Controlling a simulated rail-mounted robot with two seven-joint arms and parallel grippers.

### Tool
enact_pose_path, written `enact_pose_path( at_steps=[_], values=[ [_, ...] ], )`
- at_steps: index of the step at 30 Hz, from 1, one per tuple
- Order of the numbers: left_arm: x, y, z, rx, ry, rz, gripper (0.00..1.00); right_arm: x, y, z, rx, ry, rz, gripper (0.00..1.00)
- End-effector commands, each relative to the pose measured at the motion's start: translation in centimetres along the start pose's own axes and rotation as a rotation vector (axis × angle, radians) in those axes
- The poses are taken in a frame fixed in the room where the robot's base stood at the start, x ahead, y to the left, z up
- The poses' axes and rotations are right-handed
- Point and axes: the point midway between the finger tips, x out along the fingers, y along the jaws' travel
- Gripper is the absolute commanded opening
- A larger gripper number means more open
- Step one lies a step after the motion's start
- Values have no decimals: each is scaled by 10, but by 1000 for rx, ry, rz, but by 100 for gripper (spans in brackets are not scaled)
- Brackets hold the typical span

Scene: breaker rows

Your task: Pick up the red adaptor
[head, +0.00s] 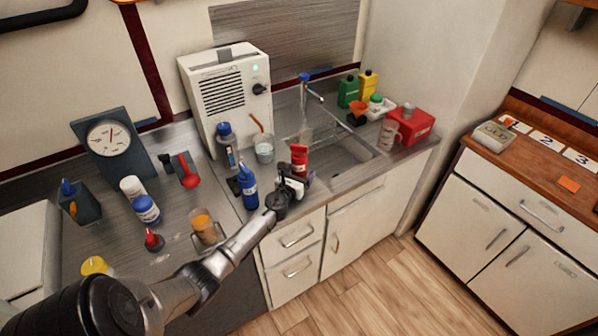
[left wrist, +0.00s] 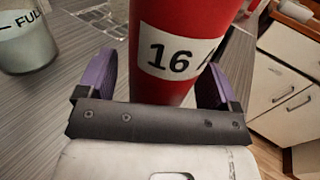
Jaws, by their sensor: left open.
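The red adaptor (head: 299,155) stands upright near the front edge of the steel counter, left of the sink. In the left wrist view the red adaptor (left wrist: 178,22) is a red cylinder with a white label reading "16" and part of a letter. My left gripper (head: 296,180) is at the adaptor, on its front side. In the left wrist view its purple fingers (left wrist: 157,75) are open, one on each side of the red body. Whether either finger touches it I cannot tell. The adaptor's lower part is hidden by the gripper. My right gripper is not in view.
A blue bottle (head: 248,188) stands close left of my gripper. A glass beaker (head: 264,150) is behind it, and also shows in the left wrist view (left wrist: 25,42). The sink (head: 345,160) lies to the right, with bottles and a red box (head: 413,124) beyond.

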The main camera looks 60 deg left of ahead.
Motion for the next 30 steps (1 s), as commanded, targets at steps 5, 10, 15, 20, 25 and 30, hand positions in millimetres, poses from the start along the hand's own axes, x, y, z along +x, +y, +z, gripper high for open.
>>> enact_pose_path(
  at_steps=[5,10,15,20,25,30],
  values=[
    [1,0,0,0,1,0,86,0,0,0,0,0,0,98],
    [1,0,0,0,0,0,78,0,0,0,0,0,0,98],
    [1,0,0,0,0,1,62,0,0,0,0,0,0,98],
    [1,0,0,0,0,1,46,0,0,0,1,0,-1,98],
    [1,0,0,0,0,1,30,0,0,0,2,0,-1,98],
    [2,0,2,0,-2,1,14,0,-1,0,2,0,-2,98]
  ],
)
